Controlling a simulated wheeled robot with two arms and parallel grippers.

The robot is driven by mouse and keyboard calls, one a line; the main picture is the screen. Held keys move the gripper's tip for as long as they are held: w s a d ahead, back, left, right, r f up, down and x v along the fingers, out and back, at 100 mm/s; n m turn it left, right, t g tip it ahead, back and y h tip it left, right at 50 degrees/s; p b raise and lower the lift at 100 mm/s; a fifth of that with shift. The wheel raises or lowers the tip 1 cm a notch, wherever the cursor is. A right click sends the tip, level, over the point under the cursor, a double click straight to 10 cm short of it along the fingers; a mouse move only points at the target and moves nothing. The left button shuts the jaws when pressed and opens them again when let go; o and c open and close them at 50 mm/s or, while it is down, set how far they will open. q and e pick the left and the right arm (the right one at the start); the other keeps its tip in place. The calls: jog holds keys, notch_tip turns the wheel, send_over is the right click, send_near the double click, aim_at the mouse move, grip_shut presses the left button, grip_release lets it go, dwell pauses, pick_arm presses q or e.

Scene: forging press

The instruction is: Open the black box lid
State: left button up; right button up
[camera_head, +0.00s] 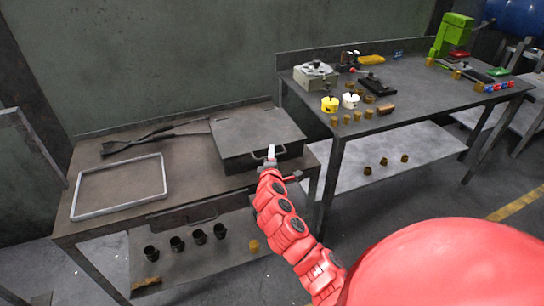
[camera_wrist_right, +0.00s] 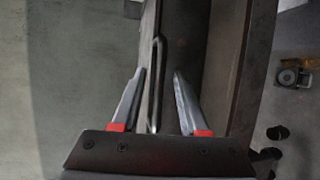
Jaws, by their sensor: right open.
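The black box (camera_head: 240,132) sits on the right part of the left table, and its flat lid is closed. A thin wire handle (camera_head: 257,155) is on its front side. My right gripper (camera_head: 271,158) is at this front side, by the handle. In the right wrist view, my right gripper (camera_wrist_right: 159,75) is open, and the handle (camera_wrist_right: 157,60) shows between its two fingers, closer to the left one. I cannot tell whether either finger touches it. My left gripper is not in view.
A grey rectangular frame (camera_head: 121,187) lies on the left of the table (camera_head: 180,172), with dark tongs (camera_head: 155,137) behind it. Several dark cups (camera_head: 198,237) stand on the lower shelf. The right table (camera_head: 425,105) holds yellow and white pots, brass pieces and tools.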

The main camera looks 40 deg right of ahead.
grip_shut()
dwell(1.4)
